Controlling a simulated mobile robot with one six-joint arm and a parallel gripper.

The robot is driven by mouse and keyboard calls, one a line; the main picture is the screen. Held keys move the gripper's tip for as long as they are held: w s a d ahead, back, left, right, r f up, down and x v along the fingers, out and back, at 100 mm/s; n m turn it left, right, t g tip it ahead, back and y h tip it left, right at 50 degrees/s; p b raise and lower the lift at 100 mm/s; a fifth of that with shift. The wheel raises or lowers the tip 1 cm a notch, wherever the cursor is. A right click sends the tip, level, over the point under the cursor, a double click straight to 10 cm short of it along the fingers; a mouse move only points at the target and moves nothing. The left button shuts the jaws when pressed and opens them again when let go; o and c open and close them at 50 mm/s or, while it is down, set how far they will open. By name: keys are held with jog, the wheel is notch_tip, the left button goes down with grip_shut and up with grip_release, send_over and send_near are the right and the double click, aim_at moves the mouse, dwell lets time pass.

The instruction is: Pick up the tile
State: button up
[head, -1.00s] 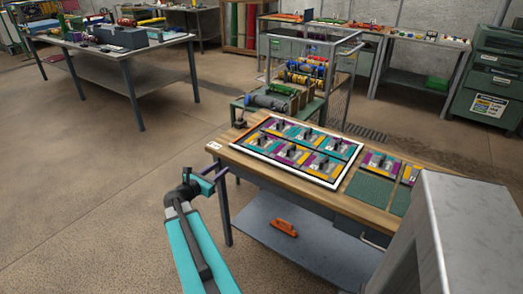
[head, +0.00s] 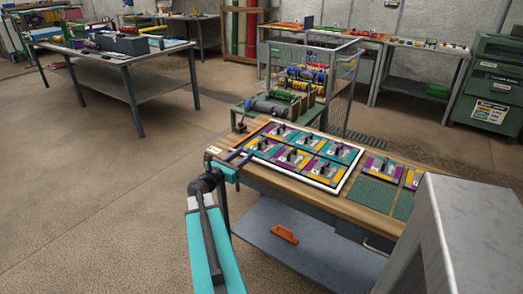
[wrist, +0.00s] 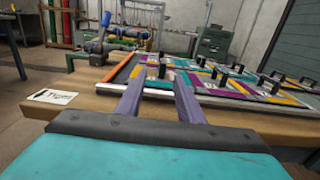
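Several square tiles in teal, purple, yellow and grey, each with an upright black knob, lie in a white-edged frame (head: 310,181) on the wooden table (head: 345,203). One tile (head: 325,146) is in the back row. Two more tiles, one of them this tile (head: 382,168), lie right of the frame beside green mats. The pictures do not show which tile is meant. My gripper (head: 238,157) is at the table's left end, by the frame's near left corner. In the wrist view, its two purple fingers (wrist: 160,82) are apart with nothing held, pointing at the frame and tiles (wrist: 160,71).
A paper label (wrist: 52,97) lies at the table's left corner. A green-topped cart (head: 262,105) with rollers stands behind the table. An orange handled object (head: 285,234) lies on the lower shelf (head: 300,255). Open floor (head: 100,200) is to the left.

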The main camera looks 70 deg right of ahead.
aim_at(260, 143)
jog(key=x, duration=0.8)
jog(key=shift+p, duration=0.35)
jog(key=shift+d, duration=0.1)
jog(key=shift+s+d, duration=0.1)
jog(key=shift+p+x, duration=0.45)
jog(key=shift+x, duration=2)
jog(key=shift+s, duration=0.2)
jog(key=shift+c, duration=0.2)
grip_shut()
